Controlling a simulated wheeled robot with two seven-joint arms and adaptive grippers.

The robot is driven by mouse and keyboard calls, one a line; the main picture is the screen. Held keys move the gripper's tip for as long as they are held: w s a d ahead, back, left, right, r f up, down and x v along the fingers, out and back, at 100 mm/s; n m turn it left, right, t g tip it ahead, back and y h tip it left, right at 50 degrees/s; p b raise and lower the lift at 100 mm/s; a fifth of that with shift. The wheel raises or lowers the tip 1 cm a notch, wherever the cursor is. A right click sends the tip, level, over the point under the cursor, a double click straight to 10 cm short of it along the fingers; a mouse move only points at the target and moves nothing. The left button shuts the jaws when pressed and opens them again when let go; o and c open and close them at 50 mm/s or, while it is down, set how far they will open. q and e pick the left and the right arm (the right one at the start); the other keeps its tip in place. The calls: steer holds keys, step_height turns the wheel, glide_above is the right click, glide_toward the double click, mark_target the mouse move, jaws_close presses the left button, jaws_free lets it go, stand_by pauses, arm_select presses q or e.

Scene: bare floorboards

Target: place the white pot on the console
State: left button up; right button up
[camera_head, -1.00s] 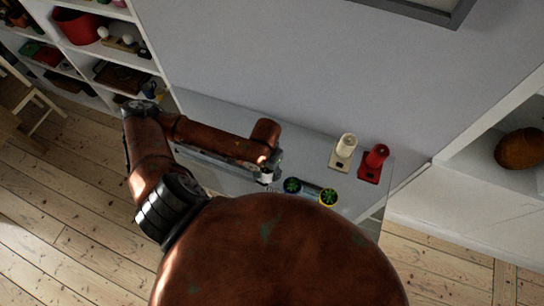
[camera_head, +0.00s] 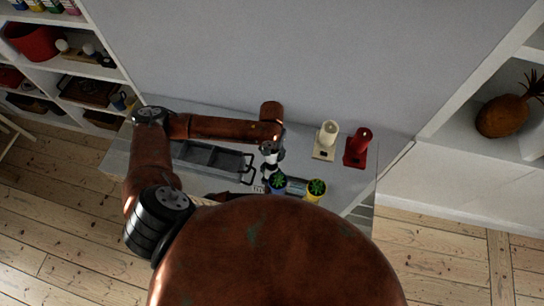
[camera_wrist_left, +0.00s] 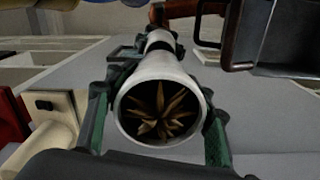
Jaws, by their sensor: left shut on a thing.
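The white pot (camera_wrist_left: 163,90) holds a brown spiky plant and sits between the fingers of my left gripper (camera_wrist_left: 160,115) in the left wrist view. My left gripper is shut on it. In the head view my left gripper (camera_head: 270,168) is over the console (camera_head: 225,112), near its front middle; the pot is mostly hidden there. The console is a long pale grey top against the wall. I cannot tell whether the pot touches it. My right gripper is not in view.
On the console, a dark divided tray (camera_head: 208,160) lies left of the gripper. A blue pot (camera_head: 277,188) and a yellow pot (camera_head: 316,189) with green plants stand close by. A cream device (camera_head: 326,141) and a red device (camera_head: 358,148) stand at the right. Shelves flank the console.

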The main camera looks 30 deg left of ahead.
arm_select(q)
steer(key=shift+w+f, duration=0.1)
steer(key=shift+f, duration=1.5)
steer(key=o, duration=1.5)
steer(key=shift+f, duration=0.1)
steer(key=shift+c, duration=0.2)
step_height(320, 180, up, 12)
steer(key=shift+r+p, duration=0.15)
steer(key=shift+p, duration=0.2)
